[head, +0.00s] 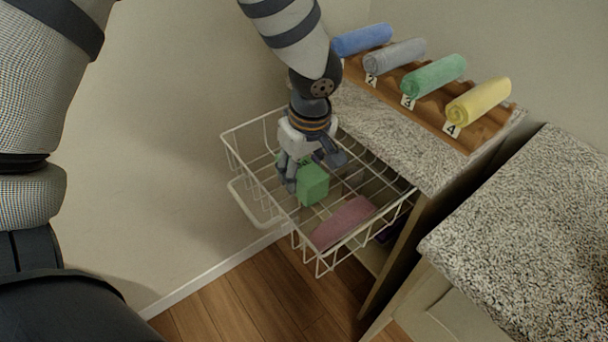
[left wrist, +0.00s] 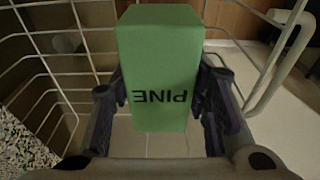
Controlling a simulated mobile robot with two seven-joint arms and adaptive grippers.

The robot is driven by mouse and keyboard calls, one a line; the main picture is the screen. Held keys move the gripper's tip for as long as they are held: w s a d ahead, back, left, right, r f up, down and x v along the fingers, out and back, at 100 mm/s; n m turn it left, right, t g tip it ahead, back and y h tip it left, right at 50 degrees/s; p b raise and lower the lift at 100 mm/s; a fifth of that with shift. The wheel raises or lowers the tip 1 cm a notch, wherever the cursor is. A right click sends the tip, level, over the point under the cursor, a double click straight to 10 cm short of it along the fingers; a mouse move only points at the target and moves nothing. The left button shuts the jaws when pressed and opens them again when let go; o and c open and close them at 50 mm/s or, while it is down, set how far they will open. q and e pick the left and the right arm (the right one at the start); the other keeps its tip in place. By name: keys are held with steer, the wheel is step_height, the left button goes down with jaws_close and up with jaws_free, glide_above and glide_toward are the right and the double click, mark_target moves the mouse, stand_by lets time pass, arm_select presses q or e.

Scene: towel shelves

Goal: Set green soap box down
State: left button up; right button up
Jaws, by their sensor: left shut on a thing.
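The green soap box (head: 313,184) is in the white wire basket (head: 263,213), inside its rim. In the left wrist view the box (left wrist: 158,60) fills the middle and bears the word PINE, upside down. My left gripper (head: 302,174) reaches down into the basket, its fingers on both sides of the box and shut on it. Basket wires show around and below the box in the left wrist view. I cannot tell whether its underside touches the basket floor. My right gripper is not in view.
A pink folded towel or box (head: 343,222) lies in the basket's near part. A wooden rack (head: 425,107) with rolled blue, grey, green and yellow towels stands on the speckled counter (head: 385,135) behind. Another speckled counter (head: 525,225) is at right. The basket's middle has free room.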

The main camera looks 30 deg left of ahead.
arm_select(q)
steer(key=f, duration=0.4)
steer(key=shift+w+a+f, duration=0.3)
steer(key=shift+w+a, duration=0.05)
steer(key=shift+w, duration=0.05)
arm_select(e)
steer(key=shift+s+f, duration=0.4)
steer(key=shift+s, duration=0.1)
arm_select(q)
steer(key=shift+r, duration=0.1)
steer(key=o, duration=1.4)
steer(key=shift+f, duration=0.2)
steer(key=shift+c, duration=0.2)
